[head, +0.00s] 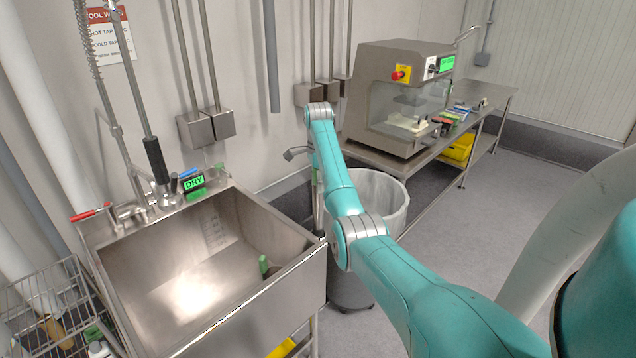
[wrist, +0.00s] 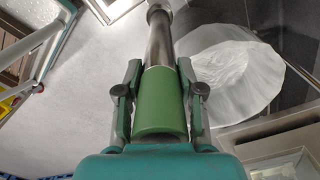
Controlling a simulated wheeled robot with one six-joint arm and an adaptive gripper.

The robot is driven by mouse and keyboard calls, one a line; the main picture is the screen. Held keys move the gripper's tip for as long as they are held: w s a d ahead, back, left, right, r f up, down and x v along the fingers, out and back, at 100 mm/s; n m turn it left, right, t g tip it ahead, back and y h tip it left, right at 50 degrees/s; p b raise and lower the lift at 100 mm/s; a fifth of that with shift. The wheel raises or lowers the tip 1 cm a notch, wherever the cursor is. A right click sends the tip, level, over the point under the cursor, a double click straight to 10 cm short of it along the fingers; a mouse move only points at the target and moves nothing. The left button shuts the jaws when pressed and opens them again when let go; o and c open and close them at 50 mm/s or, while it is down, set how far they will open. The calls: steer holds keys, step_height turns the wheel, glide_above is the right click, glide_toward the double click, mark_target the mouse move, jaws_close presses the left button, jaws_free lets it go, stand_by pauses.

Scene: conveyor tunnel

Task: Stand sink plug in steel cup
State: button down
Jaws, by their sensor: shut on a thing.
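My gripper (wrist: 160,72) is shut in the wrist view, with a finger on each side of a green grip (wrist: 160,100). A steel shaft with a rounded end runs from this grip toward the top of the picture; I take this held thing to be the sink plug. In the head view my gripper is largely hidden by my arm, between the sink's right edge and the bin. A small green thing (head: 264,264) shows inside the sink at its right wall; I cannot tell what it is. I cannot make out the steel cup in either view.
The steel sink (head: 270,311) stands at left, with a spray hose and taps behind it. The lined bin (head: 388,200) is right of it; its liner shows in the wrist view (wrist: 225,72). A steel bench with a machine (head: 375,90) stands beyond.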

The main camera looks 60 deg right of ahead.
mark_target(318, 205)
steer(key=shift+f, duration=4.65)
steer(key=c, duration=0.6)
jaws_free()
steer(key=shift+c, duration=0.2)
step_height(318, 205, up, 8)
steer(key=shift+f, duration=0.2)
